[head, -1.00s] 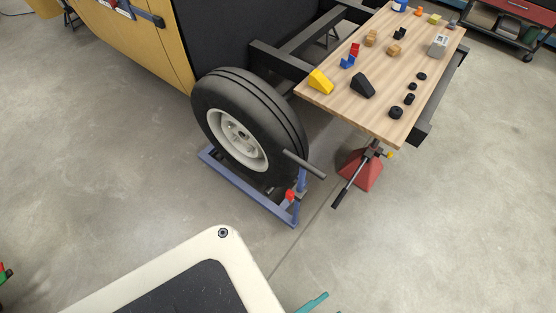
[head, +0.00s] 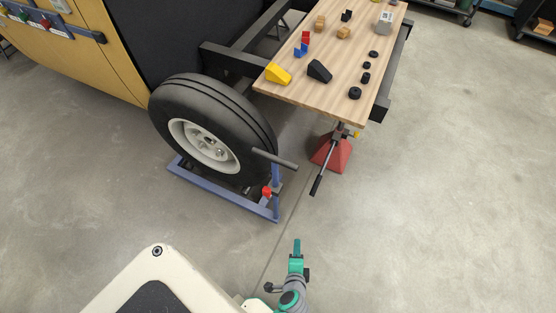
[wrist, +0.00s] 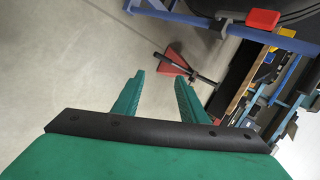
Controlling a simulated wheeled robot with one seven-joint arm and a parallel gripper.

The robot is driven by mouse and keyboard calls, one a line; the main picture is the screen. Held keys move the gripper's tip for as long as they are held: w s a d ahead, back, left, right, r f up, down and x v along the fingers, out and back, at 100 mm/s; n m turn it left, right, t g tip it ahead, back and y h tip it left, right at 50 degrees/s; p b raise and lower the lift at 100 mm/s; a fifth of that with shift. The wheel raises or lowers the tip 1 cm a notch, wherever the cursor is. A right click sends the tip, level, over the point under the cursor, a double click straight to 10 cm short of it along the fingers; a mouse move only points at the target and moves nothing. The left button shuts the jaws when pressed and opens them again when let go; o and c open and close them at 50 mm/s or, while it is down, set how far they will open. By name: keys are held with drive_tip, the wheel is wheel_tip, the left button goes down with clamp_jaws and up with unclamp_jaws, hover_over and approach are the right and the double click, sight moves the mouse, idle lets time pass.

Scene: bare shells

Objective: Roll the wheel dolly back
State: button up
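The wheel dolly (head: 222,197) is a low blue frame on the floor, around the bottom of a black tyre with a pale rim (head: 206,143). A blue post rises at its right end, with a dark handle bar (head: 275,159) on top and a red pedal or knob (head: 267,192) low down. The dolly's blue frame (wrist: 280,40) and red part (wrist: 263,19) also show at the upper right of the wrist view. My gripper (head: 297,243) is in front of the dolly, apart from it. In the wrist view its two green fingers (wrist: 158,96) are spread with nothing between them.
A red jack stand (head: 332,154) with a dark lever stands right of the dolly, under a wooden board (head: 335,85) holding wedges, blocks and black rings. A yellow body panel (head: 75,45) is at upper left. The floor in front and at right is clear.

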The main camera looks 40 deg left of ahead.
drive_tip(key=w+a+f+m+g+y, duration=0.2)
drive_tip(key=w+a+y, duration=0.2)
drive_tip(key=w+a, duration=0.3)
drive_tip(key=g+y, duration=0.9)
drive_tip(key=g, duration=0.1)
approach(278, 161)
drive_tip(key=x, duration=0.7)
drive_tip(key=w+f+x, duration=0.1)
drive_tip(key=x, duration=0.2)
drive_tip(key=shift+s+a+f, duration=0.1)
drive_tip(key=shift+a, duration=0.15)
drive_tip(key=shift+c, duration=0.4)
